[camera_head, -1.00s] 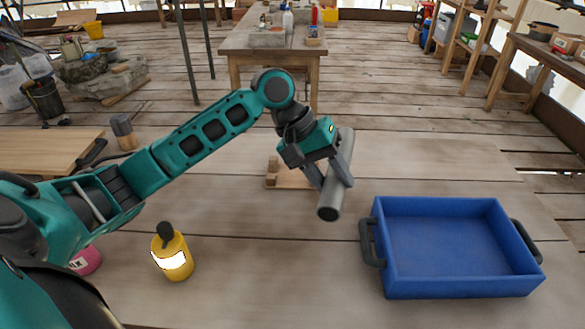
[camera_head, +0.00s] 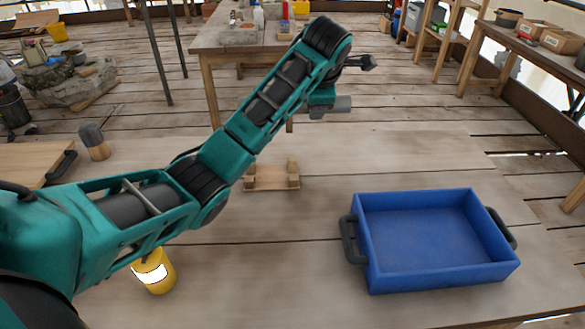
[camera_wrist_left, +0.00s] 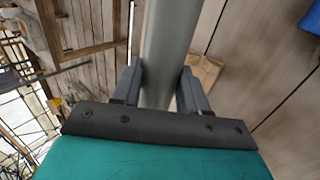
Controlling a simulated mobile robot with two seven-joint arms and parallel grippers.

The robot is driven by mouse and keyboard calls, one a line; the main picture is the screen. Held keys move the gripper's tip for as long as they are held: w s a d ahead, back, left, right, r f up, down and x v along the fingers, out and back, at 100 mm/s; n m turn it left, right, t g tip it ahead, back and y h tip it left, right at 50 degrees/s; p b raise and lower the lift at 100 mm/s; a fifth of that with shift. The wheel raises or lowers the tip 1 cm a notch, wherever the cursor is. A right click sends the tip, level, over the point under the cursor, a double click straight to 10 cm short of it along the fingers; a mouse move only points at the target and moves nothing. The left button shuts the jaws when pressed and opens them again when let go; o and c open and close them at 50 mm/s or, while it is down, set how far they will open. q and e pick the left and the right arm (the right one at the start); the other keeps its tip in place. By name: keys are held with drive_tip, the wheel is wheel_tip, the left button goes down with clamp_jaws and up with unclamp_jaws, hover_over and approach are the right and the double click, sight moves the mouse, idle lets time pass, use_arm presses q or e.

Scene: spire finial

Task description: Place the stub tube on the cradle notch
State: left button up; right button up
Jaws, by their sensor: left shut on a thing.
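The stub tube (camera_wrist_left: 170,45) is a plain grey cylinder. In the left wrist view it lies between the two dark fingers of my left gripper (camera_wrist_left: 160,88), which is shut on it. In the head view my left gripper (camera_head: 335,105) is beyond the far end of my arm, largely hidden by it; a grey piece shows there, and I cannot tell whether it is finger or tube. The wooden cradle (camera_head: 272,183), a flat base with upright blocks, stands on the table with nothing in it. A wooden piece, likely the cradle, shows partly behind a finger in the wrist view (camera_wrist_left: 205,70). My right gripper is not in view.
A blue tray (camera_head: 430,280) with dark handles stands right of the cradle, empty. The table between cradle and tray is clear.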

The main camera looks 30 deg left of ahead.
use_arm(q)
wheel_tip(320, 180, down, 18)
drive_tip(key=shift+r+b, duration=0.1)
drive_tip(key=shift+b, duration=0.7)
drive_tip(key=o, duration=1)
drive_tip(key=p+v, duration=0.2)
drive_tip(key=v, duration=1)
drive_tip(key=shift+s, duration=0.1)
